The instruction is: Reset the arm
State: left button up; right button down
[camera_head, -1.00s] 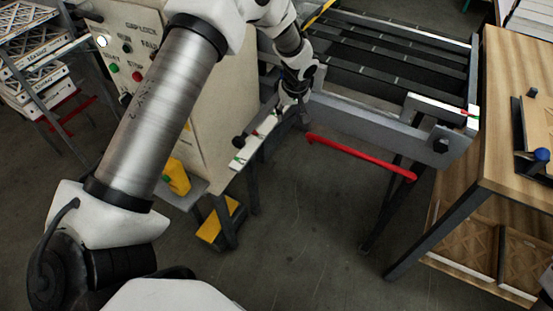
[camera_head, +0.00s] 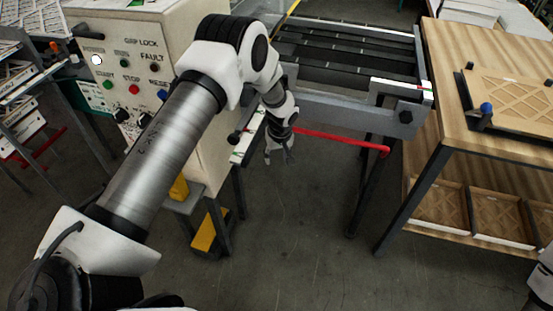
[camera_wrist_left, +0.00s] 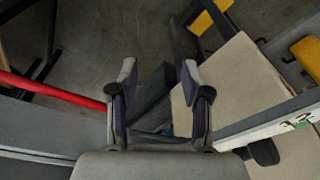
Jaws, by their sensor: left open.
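My left arm comes in from the lower left of the head view, reaching forward past the control cabinet. Its gripper (camera_head: 279,158) hangs over bare floor, in front of the conveyor's near corner and right of the cabinet. In the left wrist view the two fingers (camera_wrist_left: 158,76) stand well apart, with nothing between the tips. A red bar (camera_head: 345,141) runs just right of the gripper and also shows at the left of the wrist view (camera_wrist_left: 50,90). My right gripper is not seen.
The control cabinet (camera_head: 190,115) with buttons stands close beside the left arm. The conveyor (camera_head: 345,50) is at the back. A wooden table (camera_head: 470,115) with framed filters on it and below stands right. A yellow-topped step (camera_head: 205,235) is under the cabinet. The middle floor is clear.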

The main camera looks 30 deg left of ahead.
pick_arm(q)
jog(key=shift+w+f, duration=0.15)
jog(key=shift+w, duration=0.05)
jog(key=s+d+f+m+g+h+b, duration=0.1)
jog(key=s+d+f+g+b, duration=0.15)
jog(key=s+f, duration=0.55)
jog(key=s+d+f+g+b, duration=0.1)
jog(key=s+d+f, duration=0.3)
jog(key=s, duration=0.7)
jog(key=s+d+m+t+b, duration=0.1)
jog(key=s+m, duration=0.6)
jog(key=s, duration=1)
jog(key=shift+s+d+r+t, duration=0.3)
jog(key=shift+d+t, duration=0.1)
jog(key=shift+t, duration=0.35)
